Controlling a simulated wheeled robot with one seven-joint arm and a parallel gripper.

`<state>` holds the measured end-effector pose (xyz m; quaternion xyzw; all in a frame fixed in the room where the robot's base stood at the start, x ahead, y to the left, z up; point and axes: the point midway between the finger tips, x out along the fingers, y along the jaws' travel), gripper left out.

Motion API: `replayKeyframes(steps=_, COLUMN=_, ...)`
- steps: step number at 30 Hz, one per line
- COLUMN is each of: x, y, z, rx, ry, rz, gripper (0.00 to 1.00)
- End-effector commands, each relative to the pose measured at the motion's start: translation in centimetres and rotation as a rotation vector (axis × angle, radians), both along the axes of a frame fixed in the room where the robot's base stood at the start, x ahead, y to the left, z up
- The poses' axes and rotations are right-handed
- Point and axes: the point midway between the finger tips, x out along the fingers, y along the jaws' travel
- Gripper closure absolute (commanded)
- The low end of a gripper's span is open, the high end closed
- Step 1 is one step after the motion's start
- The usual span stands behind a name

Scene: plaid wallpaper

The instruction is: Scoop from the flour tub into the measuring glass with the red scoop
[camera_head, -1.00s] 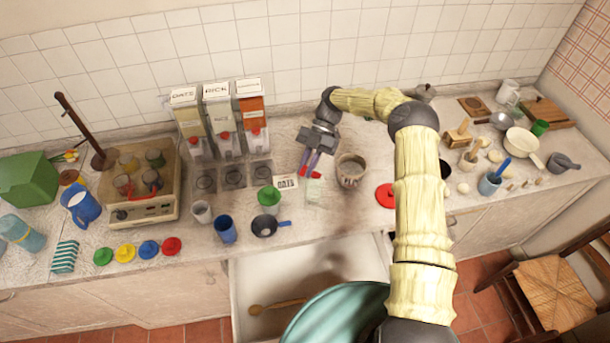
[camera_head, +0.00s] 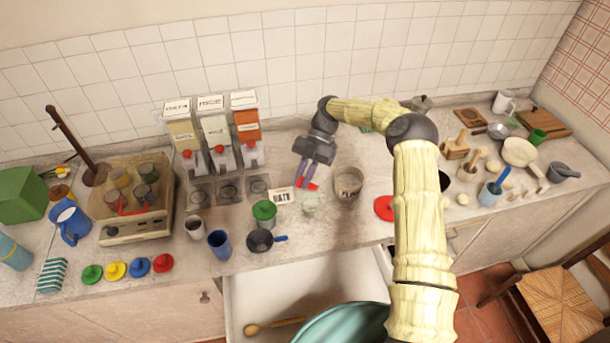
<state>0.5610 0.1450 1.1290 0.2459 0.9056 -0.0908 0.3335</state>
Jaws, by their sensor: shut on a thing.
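My gripper (camera_head: 304,171) is shut and points down, a little left of the flour tub. A small part of the red scoop (camera_head: 313,185) shows just below the fingers; the rest is hidden by the gripper or too small to make out. The measuring glass (camera_head: 310,204), pale and see-through, stands on the counter just below the scoop in the picture. I cannot tell whether they touch or how much is in the glass. The flour tub (camera_head: 348,184), a round grey-beige pot with an open top, stands right of the gripper.
Labelled dispensers (camera_head: 214,135) are behind left. A red lid (camera_head: 384,208) lies right of the tub. An open drawer (camera_head: 300,290) is below.

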Motion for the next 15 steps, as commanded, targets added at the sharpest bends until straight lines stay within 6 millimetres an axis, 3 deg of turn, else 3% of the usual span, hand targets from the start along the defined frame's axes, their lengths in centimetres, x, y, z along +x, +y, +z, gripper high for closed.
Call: replayKeyframes(steps=15, x=-2.3, y=1.3, z=-1.8, rx=-0.168, ry=-0.285, rz=0.005, gripper=1.0)
